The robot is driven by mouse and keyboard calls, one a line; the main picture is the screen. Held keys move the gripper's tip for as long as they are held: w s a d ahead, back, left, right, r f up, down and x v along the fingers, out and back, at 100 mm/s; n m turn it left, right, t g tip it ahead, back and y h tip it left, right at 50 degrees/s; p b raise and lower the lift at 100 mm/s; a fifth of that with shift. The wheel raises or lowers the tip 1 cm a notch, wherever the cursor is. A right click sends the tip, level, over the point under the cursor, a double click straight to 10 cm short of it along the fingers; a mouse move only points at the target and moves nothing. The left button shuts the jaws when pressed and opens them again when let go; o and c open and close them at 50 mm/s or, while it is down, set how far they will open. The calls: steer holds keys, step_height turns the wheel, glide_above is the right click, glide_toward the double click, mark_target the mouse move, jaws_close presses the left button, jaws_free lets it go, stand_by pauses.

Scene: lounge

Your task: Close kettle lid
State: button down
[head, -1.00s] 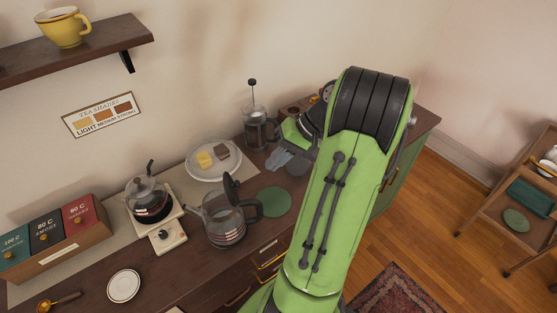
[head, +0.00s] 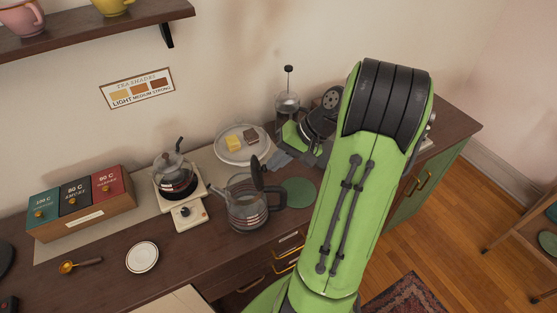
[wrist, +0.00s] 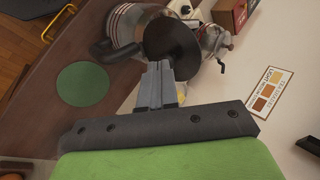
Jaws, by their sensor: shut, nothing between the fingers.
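The glass kettle (head: 247,212) stands on the counter with its dark lid (head: 257,174) raised upright on the hinge side near the handle. The kettle (wrist: 128,22) also shows at the top of the wrist view, with the round dark lid (wrist: 172,48) in front of it. My gripper (head: 275,162) is shut and empty, just right of and behind the raised lid. In the wrist view my closed fingertips (wrist: 158,72) point at the lid's lower edge; I cannot tell whether they touch it.
A green round mat (head: 299,192) lies right of the kettle. A plate (head: 232,155) with food and a French press (head: 287,103) are behind. A small glass pot on a warmer (head: 176,180) stands left. A white saucer (head: 142,257) and tea boxes (head: 76,200) are further left.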

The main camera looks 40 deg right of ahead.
mark_target(256, 166)
steer(key=shift+w+a+r+g+h, duration=0.4)
steer(key=shift+w+a+g+h, duration=0.25)
steer(key=shift+a+g+h, duration=0.15)
steer(key=shift+w+a+g+h, duration=0.85)
steer(key=shift+g+h, duration=0.05)
steer(key=shift+w+a+g+h+p, duration=0.3)
steer(key=shift+w+a+g+h, duration=0.3)
steer(key=shift+h, duration=0.1)
steer(key=shift+w+a+f+g+h+p, duration=0.3)
steer(key=shift+w+a+g+h+p, duration=0.45)
steer(key=shift+g+h, duration=0.25)
steer(key=shift+w+a+f+g+h+p, duration=0.35)
steer(key=shift+a+g+h+p, duration=0.15)
steer(key=shift+g+h+p, duration=0.15)
steer(key=shift+w+a+f+g+h+p, duration=0.25)
steer(key=shift+w+f+g+h+p, duration=0.1)
steer(key=shift+f+h+p, duration=0.1)
steer(key=shift+w+a+f, duration=0.25)
steer(key=shift+a+f, duration=0.05)
steer(key=shift+f, duration=0.2)
steer(key=shift+w+a+f, duration=0.25)
steer(key=shift+a+f, duration=0.05)
steer(key=shift+f, duration=0.15)
